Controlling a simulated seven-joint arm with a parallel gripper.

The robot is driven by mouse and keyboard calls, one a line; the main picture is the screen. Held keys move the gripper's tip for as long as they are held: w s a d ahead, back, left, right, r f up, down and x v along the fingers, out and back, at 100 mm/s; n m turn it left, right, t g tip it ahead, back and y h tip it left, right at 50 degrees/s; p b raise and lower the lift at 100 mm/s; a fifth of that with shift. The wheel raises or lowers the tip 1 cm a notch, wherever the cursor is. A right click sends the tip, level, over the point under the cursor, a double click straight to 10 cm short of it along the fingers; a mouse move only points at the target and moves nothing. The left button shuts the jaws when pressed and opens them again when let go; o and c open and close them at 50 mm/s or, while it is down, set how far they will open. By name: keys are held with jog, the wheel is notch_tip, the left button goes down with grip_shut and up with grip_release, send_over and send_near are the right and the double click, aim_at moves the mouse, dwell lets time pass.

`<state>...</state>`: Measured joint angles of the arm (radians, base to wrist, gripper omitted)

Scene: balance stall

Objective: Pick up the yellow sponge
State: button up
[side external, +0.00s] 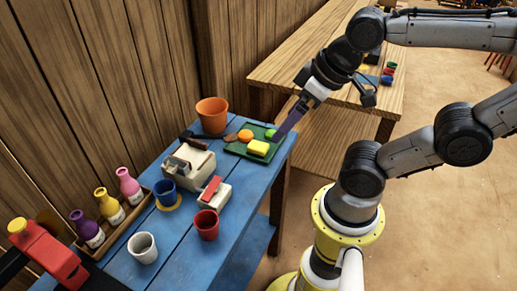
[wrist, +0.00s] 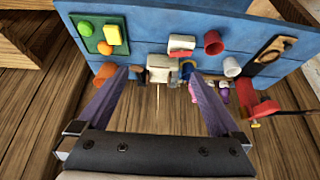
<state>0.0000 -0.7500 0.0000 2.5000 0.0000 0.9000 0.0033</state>
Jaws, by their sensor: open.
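The yellow sponge (side external: 258,148) lies on a green tray (side external: 236,151) at the far end of the blue table. In the wrist view the sponge (wrist: 112,35) lies on the green tray (wrist: 90,44) at the upper left. A green ball (side external: 270,133) and an orange ball (side external: 246,135) are on the tray beside it. My gripper (side external: 283,132) is above the tray's right edge in the side view, apart from the sponge. In the wrist view my gripper (wrist: 160,88) has its purple fingers wide apart with nothing held between them.
An orange pot (side external: 212,115) stands behind the tray. A blue cup (side external: 166,192), red cup (side external: 207,225), white cup (side external: 142,247) and a rack of bottles (side external: 111,214) occupy the near part of the blue table (side external: 180,262). A wooden bench (side external: 290,70) stands behind.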

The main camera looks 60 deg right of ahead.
jog(key=m, duration=0.1)
jog(key=m+g, duration=0.6)
jog(key=m, duration=1.1)
send_over(259, 144)
jog(key=f, duration=1.1)
jog(key=a+f, duration=0.1)
jog(key=f, duration=0.5)
jog(key=shift+s+f, duration=0.25)
jog(key=shift+f, duration=0.1)
jog(key=shift+w+d+f, duration=0.1)
jog(key=shift+d+f, duration=0.1)
jog(key=shift+f, duration=0.65)
jog(key=shift+w+d+f, duration=0.1)
jog(key=shift+d+f, duration=0.05)
jog(key=shift+f, duration=0.75)
jog(key=shift+w+d+f, duration=0.1)
jog(key=shift+d+f, duration=0.1)
jog(key=shift+f, duration=0.65)
jog(key=shift+c, duration=0.3)
